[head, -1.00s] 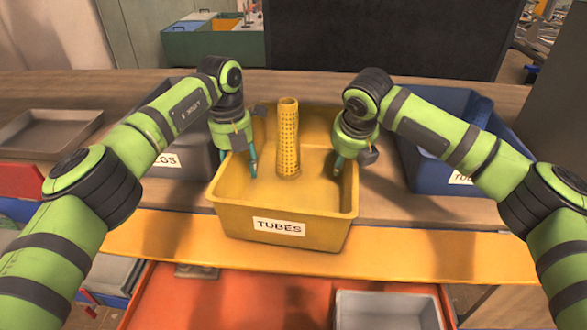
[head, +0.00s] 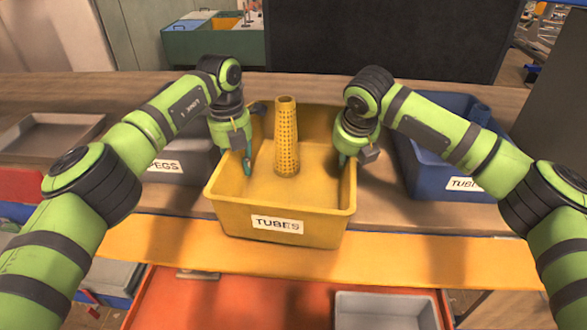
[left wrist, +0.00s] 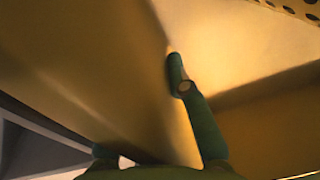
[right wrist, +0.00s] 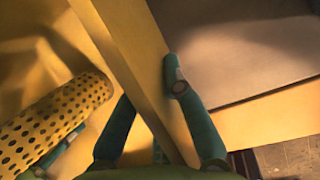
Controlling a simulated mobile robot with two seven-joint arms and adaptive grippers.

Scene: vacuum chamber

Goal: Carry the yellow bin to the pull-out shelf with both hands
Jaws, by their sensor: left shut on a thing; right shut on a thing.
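The yellow bin (head: 240,222), labelled TUBES, is upright at the middle of the workbench, its front overlapping the orange-yellow front board in the picture. A perforated yellow tube (head: 286,140) stands inside it. My left gripper (head: 247,165) is shut on the bin's left wall; the left wrist view shows that wall (left wrist: 110,60) against the fingers. My right gripper (head: 343,158) is shut on the right wall (right wrist: 130,60). I cannot tell whether the bin's underside touches the bench. A red-orange pulled-out surface (head: 240,300), seemingly the pull-out shelf, lies lower in front, partly cut off.
A grey bin (head: 185,168) labelled PEGS stands left of the yellow bin, a blue bin (head: 425,175) right. A grey tray (head: 388,312) sits low on the red-orange surface. The orange-yellow board (head: 420,250) runs along the bench front. A dark panel (head: 385,40) rises behind.

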